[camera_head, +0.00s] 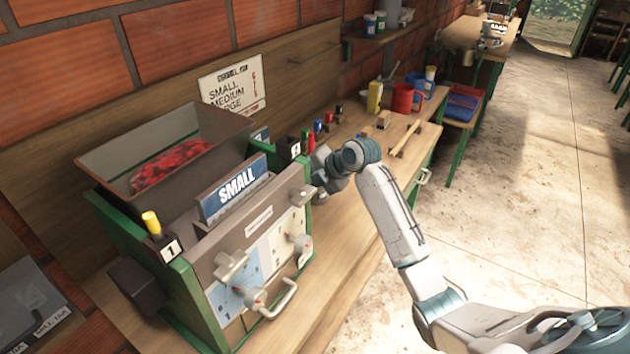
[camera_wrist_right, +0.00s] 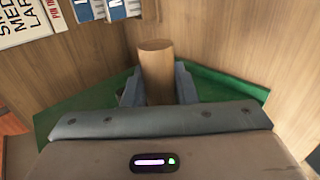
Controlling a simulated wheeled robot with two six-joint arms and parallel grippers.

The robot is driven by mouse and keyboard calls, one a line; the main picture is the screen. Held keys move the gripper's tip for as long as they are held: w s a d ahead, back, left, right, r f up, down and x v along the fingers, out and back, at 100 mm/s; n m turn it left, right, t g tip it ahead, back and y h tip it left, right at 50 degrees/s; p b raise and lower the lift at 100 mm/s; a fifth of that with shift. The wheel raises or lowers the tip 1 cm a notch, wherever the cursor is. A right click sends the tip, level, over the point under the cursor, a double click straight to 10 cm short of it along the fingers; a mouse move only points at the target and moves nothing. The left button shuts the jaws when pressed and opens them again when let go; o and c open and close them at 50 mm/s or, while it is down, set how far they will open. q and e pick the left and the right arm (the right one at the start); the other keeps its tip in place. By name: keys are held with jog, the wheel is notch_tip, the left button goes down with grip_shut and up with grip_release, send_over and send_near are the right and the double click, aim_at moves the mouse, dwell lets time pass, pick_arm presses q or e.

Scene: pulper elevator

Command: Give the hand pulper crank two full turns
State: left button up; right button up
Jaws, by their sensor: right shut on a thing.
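The hand pulper (camera_head: 190,215) is a green-framed machine on the bench, with a grey hopper (camera_head: 125,150) of red cherries and a blue "SMALL" plate (camera_head: 236,190). My right gripper (camera_head: 322,172) is at its far right side, partly hidden by the machine and my wrist. In the right wrist view a round wooden crank handle (camera_wrist_right: 155,65) stands upright between the two fingers of my right gripper (camera_wrist_right: 158,88), which are shut on it. The crank arm itself is hidden in both views. My left gripper is not in view.
A yellow peg (camera_head: 152,223) stands on the pulper's near left corner. Coloured markers, a yellow bottle (camera_head: 375,97) and red mugs (camera_head: 403,98) stand farther along the bench. The floor (camera_head: 530,170) on the right is clear.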

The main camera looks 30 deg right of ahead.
jog(key=f, duration=0.1)
jog(key=f+b, duration=0.2)
jog(key=shift+w+a+f, duration=0.25)
jog(key=shift+w+f, duration=0.1)
jog(key=shift+f, duration=0.05)
jog(key=b+x, duration=0.2)
jog(key=x, duration=0.1)
jog(key=shift+f+b, duration=0.4)
jog(key=shift+f, duration=0.05)
jog(key=shift+w, duration=0.1)
